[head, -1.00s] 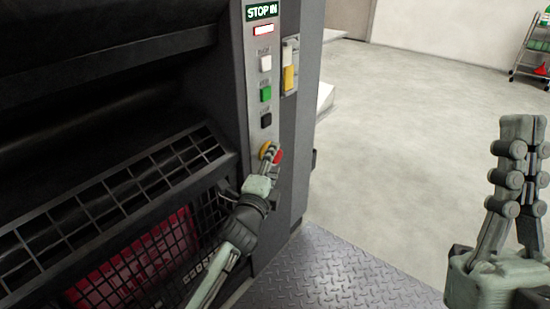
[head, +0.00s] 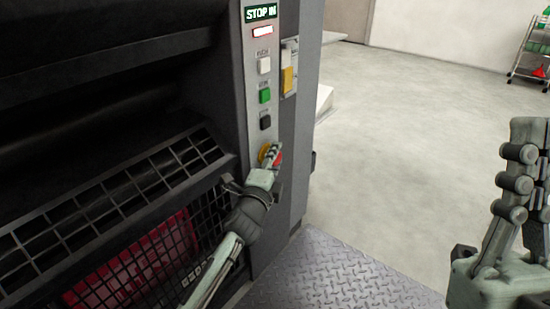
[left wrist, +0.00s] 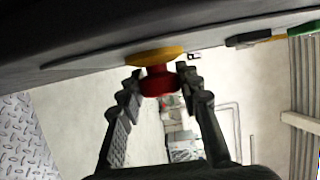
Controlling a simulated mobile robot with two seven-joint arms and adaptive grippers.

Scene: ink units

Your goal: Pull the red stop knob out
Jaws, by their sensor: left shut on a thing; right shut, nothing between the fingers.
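The red stop knob (left wrist: 158,82) sits on a yellow collar (left wrist: 155,56) on the machine's control panel. My left gripper (left wrist: 157,78) is shut on the knob, one finger on each side of it. In the head view the knob (head: 278,158) is partly hidden by my left gripper (head: 270,155). My right gripper (head: 530,130) is shut and empty at the right edge of the head view, away from the machine.
A wire guard (head: 150,225) is left of my left arm. Tread plate (head: 340,275) and open floor lie to the right.

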